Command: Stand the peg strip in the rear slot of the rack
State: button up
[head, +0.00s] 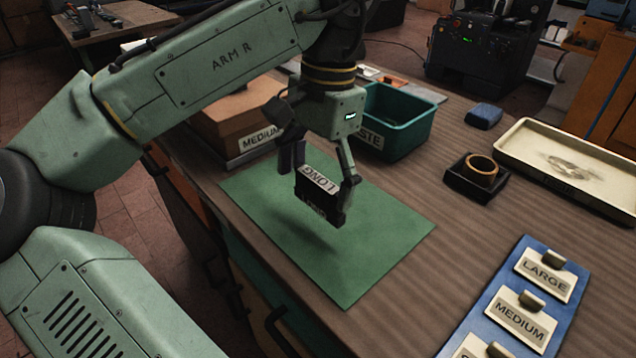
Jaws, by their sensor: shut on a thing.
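My gripper (319,188) is shut on a dark block (316,199) with a white label reading LONG, upside down in the head view. One finger is on each side of the block. I cannot tell for certain that this block is the peg strip. It hangs above the green mat (385,260), with a shadow on the mat below it. No rack with a clear rear slot can be made out. A blue board (562,325) at the lower right carries white cards reading LARGE and MEDIUM, and a third cut off by the frame edge.
A teal bin (412,112) with a partly hidden label and a brown box (228,125) labelled MEDIUM stand behind the mat. To the right are a black holder with a ring (482,172), a blue block (485,115) and a cream tray (620,200). The bench between mat and board is clear.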

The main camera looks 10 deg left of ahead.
aim_at(319, 178)
jog(key=shift+w+f, duration=0.2)
jog(key=shift+w, duration=0.4)
jog(key=shift+f, duration=1.6)
jog(key=shift+f, duration=0.1)
jog(key=shift+f, duration=0.1)
jog(key=o, duration=1.2)
